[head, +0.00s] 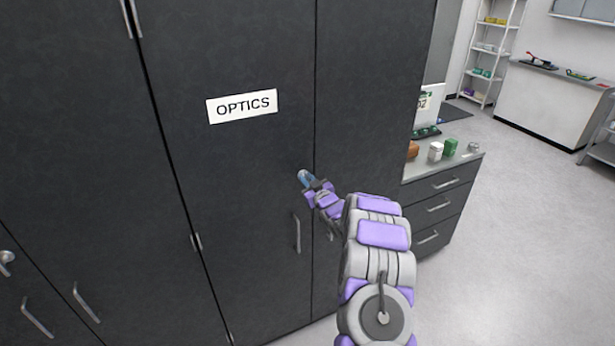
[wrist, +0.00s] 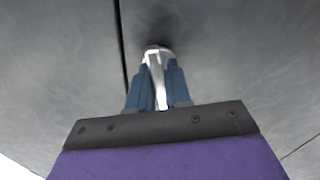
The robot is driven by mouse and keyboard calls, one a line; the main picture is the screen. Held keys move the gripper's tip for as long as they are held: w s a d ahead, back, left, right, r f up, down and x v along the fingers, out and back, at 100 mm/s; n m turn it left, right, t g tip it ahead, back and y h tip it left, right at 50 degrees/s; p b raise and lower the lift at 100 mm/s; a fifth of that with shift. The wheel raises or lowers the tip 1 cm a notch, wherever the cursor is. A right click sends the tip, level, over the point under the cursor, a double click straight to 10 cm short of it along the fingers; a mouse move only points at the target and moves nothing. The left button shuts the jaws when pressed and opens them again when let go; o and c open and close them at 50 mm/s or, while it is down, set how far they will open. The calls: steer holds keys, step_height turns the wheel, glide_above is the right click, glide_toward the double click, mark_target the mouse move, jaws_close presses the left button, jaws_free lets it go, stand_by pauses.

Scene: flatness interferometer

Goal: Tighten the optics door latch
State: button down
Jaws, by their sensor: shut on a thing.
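The optics door (head: 235,160) is a tall dark grey cabinet door with a white "OPTICS" label (head: 242,106). My gripper (head: 305,177) is at this door, near its right edge, below and right of the label. In the wrist view, the latch (wrist: 155,72) is a small silver lever on the door face, beside the dark door seam. The blue fingers of my gripper (wrist: 157,85) stand on both sides of the lever and are shut on it. In the head view my gripper hides most of the latch.
A vertical handle (head: 297,233) is on the door below my gripper. More dark doors with handles (head: 87,303) are to the left. To the right, a drawer counter (head: 440,200) carries small containers (head: 435,151). Open floor (head: 530,230) lies right of it.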

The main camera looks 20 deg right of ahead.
steer(key=shift+s+f+m+p, duration=0.1)
steer(key=shift+f+m+p, duration=0.15)
steer(key=shift+m, duration=0.3)
steer(key=shift+f+m+p, duration=0.1)
steer(key=shift+m+p, duration=0.2)
steer(key=shift+m, duration=0.25)
steer(key=c, duration=1.5)
jaws_free()
steer(key=o, duration=0.3)
steer(key=shift+w+d, duration=0.1)
steer(key=shift+w, duration=0.15)
steer(key=shift+o, duration=0.3)
steer(key=shift+s+r, duration=0.1)
steer(key=shift+s, duration=0.05)
steer(key=shift+s, duration=0.1)
